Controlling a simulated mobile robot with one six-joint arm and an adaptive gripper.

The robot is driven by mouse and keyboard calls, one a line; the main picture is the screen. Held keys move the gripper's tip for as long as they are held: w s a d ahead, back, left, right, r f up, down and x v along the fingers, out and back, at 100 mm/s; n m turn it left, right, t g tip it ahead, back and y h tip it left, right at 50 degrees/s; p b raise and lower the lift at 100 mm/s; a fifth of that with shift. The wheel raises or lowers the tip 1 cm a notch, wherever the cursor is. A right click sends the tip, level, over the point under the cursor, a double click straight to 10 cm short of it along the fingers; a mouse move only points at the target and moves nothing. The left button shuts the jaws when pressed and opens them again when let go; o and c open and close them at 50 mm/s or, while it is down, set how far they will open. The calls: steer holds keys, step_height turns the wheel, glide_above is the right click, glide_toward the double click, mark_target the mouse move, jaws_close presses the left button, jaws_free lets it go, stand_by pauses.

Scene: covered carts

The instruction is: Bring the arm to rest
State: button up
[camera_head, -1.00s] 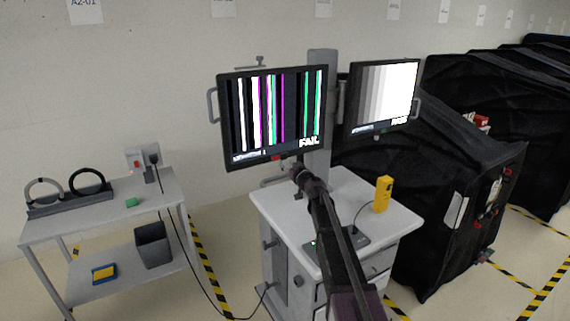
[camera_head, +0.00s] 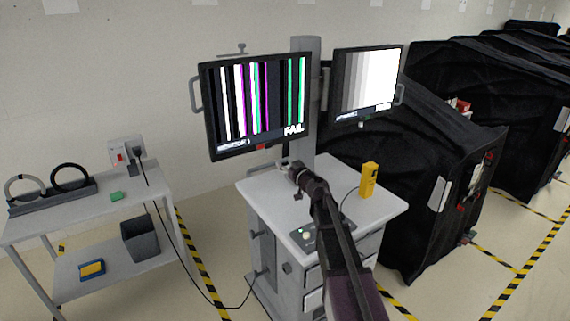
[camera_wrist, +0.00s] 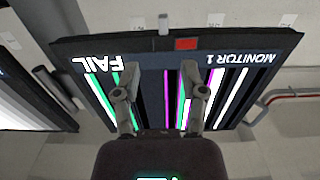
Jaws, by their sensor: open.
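My gripper (camera_head: 287,167) is at the end of my arm, over the white cart top and below the left monitor in the head view. In the wrist view my gripper (camera_wrist: 158,92) shows two fingers spread apart with nothing between them. Beyond them is the left monitor (camera_wrist: 145,85), upside down in that view, with coloured stripes, "FAIL" and "MONITOR 1". The same left monitor (camera_head: 258,103) shows in the head view. I cannot tell the exact gap between the fingers and the screen.
The white cart (camera_head: 262,186) carries a yellow handheld device (camera_head: 368,180) on its right side. A right monitor (camera_head: 366,85) shows grey bars. Black covered carts (camera_head: 400,190) stand to the right. A grey side table (camera_head: 40,228) with a bin (camera_head: 140,240) is at left, with a cable hanging between.

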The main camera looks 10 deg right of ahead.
steer(key=shift+s, duration=0.1)
steer(key=s+a+f+n+g, duration=0.1)
steer(key=s+a+f+g, duration=0.4)
steer(key=s, duration=0.4)
steer(key=s+a+f+g, duration=0.3)
steer(key=s+f+g, duration=0.2)
steer(key=s+f, duration=0.3)
steer(key=s+d+f+m+g+h, duration=0.2)
steer(key=s+d+f+g+h, duration=0.1)
steer(key=s, duration=0.6)
steer(key=s+d+f+m+g+h, duration=0.3)
steer(key=s+d, duration=0.2)
steer(key=s, duration=0.5)
steer(key=shift+g+h, duration=0.3)
steer(key=shift+h, duration=0.1)
